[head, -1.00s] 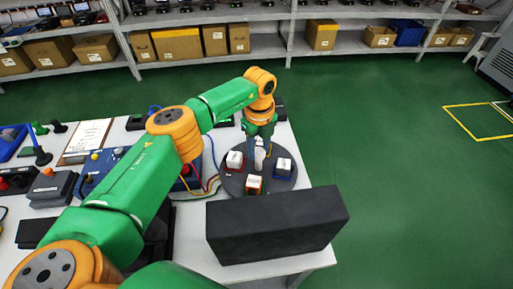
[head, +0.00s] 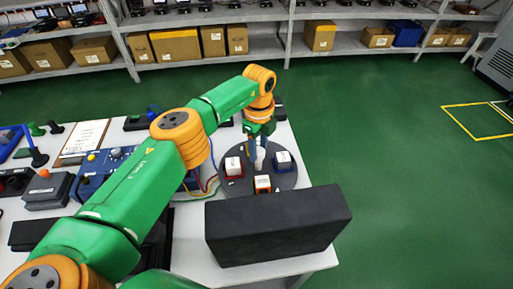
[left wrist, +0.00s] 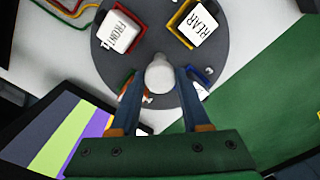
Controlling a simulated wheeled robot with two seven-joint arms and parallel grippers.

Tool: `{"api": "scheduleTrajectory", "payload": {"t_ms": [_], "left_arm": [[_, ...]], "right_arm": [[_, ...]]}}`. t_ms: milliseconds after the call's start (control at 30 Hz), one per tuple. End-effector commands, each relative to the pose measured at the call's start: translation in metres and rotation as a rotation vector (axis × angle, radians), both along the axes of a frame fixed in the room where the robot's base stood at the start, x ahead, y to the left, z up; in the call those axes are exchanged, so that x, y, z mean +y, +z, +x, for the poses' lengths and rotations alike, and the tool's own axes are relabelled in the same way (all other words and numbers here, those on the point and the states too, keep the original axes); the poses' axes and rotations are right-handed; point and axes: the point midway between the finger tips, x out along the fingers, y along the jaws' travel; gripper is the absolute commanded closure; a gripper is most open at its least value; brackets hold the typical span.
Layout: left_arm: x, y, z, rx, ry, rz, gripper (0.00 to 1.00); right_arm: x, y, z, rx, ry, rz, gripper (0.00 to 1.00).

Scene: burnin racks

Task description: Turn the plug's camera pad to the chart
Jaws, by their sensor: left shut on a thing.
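A dark round turntable (head: 248,184) stands near the table's right end with a pale knob (left wrist: 160,74) at its middle. My left gripper (head: 260,160) points down and is shut on this knob, one finger each side in the left wrist view (left wrist: 159,80). White-topped pads sit around the disc. One on a red base (head: 233,167) is at the left, an orange-red one (head: 262,184) is at the front and a blue-based one (head: 284,161) is at the right. The left wrist view shows pads reading FRONT (left wrist: 118,32) and REAR (left wrist: 198,22); others are partly hidden by the fingers. Which is the camera pad is unclear.
A large black box (head: 278,228) stands just in front of the turntable. A panel with green and purple stripes (left wrist: 62,138) shows in the left wrist view. Coloured wires (head: 208,183) run left of the disc. A blue control box (head: 100,165) and clipboard (head: 84,139) lie further left.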

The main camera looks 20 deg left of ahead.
Motion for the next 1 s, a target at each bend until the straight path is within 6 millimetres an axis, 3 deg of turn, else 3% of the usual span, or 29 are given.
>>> {"api": "scheduleTrajectory", "payload": {"t_ms": [500, 533, 600, 900, 1000], "left_arm": [[0.0, 0.0, 0.0, 0.0, 0.011, 0.0, 1.0], [0.0, 0.0, 0.0, 0.0, 0.011, 0.0, 0.45], [0.0, 0.0, 0.0, 0.0, 0.011, 0.0, 0.27], [0.0, 0.0, 0.0, 0.0, 0.01, 0.0, 0.23], [0.0, 0.011, 0.001, -0.004, 0.01, 0.0, 0.23]], "right_arm": [[0.0, 0.0, 0.0, 0.0, 0.0, 0.0, 0.5], [0.0, 0.0, 0.0, 0.0, 0.0, 0.0, 0.5], [0.0, 0.0, 0.0, 0.0, 0.0, 0.0, 0.5], [0.0, -0.001, 0.0, 0.0, 0.0, 0.0, 0.5], [0.0, -0.005, 0.0, 0.0, 0.0, 0.001, 0.5]]}}
